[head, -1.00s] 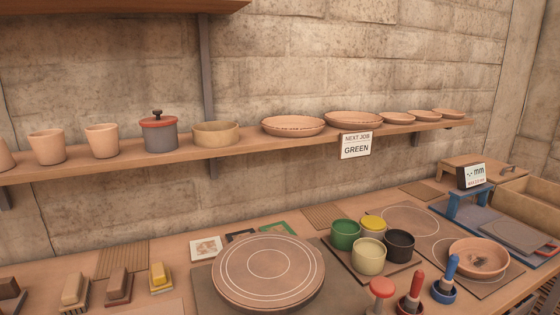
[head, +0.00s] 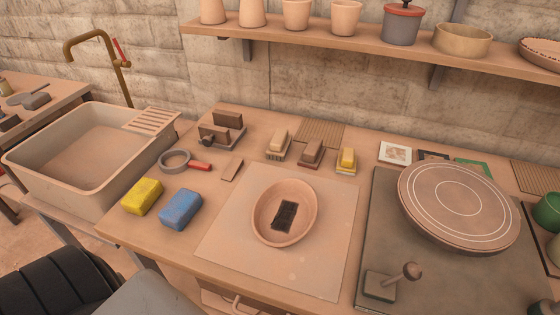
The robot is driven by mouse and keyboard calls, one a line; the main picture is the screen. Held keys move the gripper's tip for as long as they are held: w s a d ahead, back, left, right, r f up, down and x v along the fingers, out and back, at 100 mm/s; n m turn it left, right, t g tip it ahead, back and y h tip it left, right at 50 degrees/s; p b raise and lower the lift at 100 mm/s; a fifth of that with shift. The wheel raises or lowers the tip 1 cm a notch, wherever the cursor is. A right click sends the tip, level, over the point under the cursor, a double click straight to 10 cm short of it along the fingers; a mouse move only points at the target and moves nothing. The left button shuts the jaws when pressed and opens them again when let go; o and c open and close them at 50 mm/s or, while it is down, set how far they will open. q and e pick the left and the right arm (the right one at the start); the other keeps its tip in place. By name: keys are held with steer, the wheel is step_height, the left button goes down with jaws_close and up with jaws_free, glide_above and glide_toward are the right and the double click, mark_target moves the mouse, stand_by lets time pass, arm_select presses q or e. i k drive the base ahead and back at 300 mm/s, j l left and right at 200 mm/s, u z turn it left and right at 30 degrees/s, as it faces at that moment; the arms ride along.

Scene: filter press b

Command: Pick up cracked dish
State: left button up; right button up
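A shallow oval terracotta dish (head: 263,222) lies on a pale square board (head: 230,250) in the middle of the worktop in the head view. It has a dark rectangular patch (head: 284,216) on its inner floor. I cannot make out a crack in it at this size. Another dish (head: 540,52) with a dark-patterned rim stands on the shelf at the right edge, partly cut off. Neither of my grippers is in view.
A sink (head: 60,172) with a brass tap (head: 85,37) is at left. Yellow (head: 142,196) and blue (head: 181,209) sponges lie left of the board. A round wheel (head: 458,205) and a stamp (head: 380,287) are at right. A shelf (head: 370,58) runs above.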

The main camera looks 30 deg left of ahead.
mark_target(284, 212)
steer(key=i+j+u, duration=0.1)
steer(key=u, duration=0.85)
